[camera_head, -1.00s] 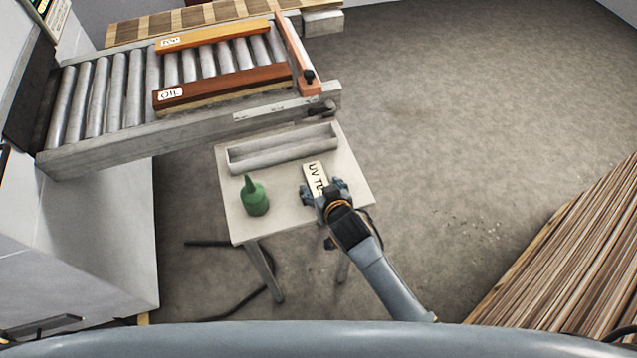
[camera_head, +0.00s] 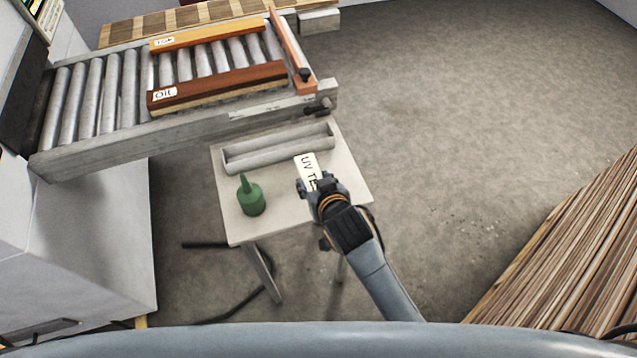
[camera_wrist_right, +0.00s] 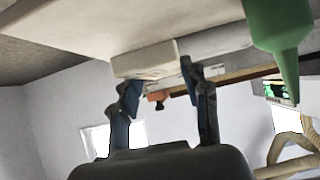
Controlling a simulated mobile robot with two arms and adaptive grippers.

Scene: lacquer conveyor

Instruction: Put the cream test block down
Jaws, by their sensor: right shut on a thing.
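The cream test block (camera_head: 307,170), lettered "UV TE…", is at the right part of the small pale table (camera_head: 270,218). Its near end is hidden by my right gripper (camera_head: 321,190), which is shut on it. In the right wrist view, the block's end (camera_wrist_right: 145,60) shows between the two fingers (camera_wrist_right: 160,85), close to the tabletop (camera_wrist_right: 90,25). I cannot tell whether the block touches the table. The block's far end is close to the front wall of the pale trough (camera_head: 280,157). My left gripper is not in view.
A green bottle (camera_head: 251,198) stands on the table left of the block and shows in the wrist view (camera_wrist_right: 278,35). Behind is a roller conveyor (camera_head: 120,145) with an orange piece (camera_head: 205,35) and a brown piece (camera_head: 220,85). Stacked boards (camera_head: 570,245) lie at right.

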